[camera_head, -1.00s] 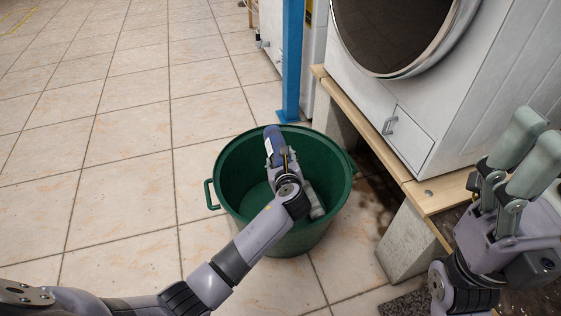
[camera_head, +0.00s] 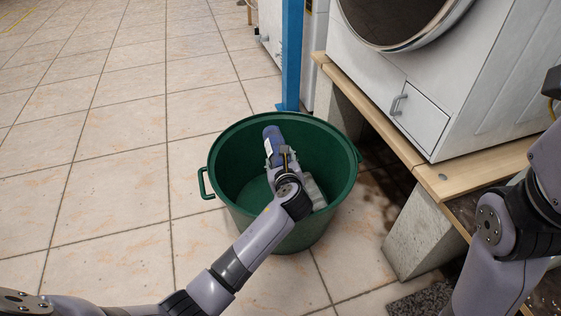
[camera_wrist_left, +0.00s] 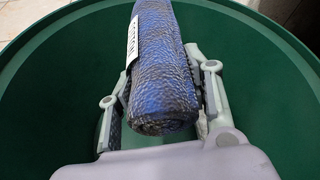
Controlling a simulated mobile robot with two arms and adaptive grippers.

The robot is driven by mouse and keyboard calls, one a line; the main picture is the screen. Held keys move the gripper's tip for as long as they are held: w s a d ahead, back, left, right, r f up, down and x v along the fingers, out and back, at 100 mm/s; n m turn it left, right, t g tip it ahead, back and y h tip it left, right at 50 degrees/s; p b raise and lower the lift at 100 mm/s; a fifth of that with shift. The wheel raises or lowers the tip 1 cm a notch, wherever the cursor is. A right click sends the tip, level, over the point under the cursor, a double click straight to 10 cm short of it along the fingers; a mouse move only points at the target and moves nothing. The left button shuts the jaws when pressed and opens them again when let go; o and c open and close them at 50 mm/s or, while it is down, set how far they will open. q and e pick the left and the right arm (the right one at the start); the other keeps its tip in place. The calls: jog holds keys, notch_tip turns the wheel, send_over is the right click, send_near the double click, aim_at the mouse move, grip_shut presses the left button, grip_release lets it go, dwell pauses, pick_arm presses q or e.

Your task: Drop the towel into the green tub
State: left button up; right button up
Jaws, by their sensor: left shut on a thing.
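The green tub (camera_head: 232,196) stands on the tiled floor in the middle of the head view, with its green wall also filling the left wrist view (camera_wrist_left: 268,75). My left gripper (camera_head: 275,155) is inside the outline of the tub's mouth. It is shut on the rolled blue-grey towel (camera_wrist_left: 160,75), which has a white label and lies between the two fingers in the left wrist view. The towel's blue end also shows in the head view (camera_head: 272,138). I cannot tell how far it is above the tub's bottom. My right gripper is out of view; only part of that arm shows at the right.
A white front-loading machine (camera_head: 440,110) stands on a wooden plank (camera_head: 450,182) over concrete blocks (camera_head: 418,238), right of the tub. A blue post (camera_head: 291,60) rises just behind the tub. The floor at the left is clear.

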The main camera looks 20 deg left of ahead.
pick_arm(q)
jog(key=o, duration=1.3)
jog(key=v, duration=1.2)
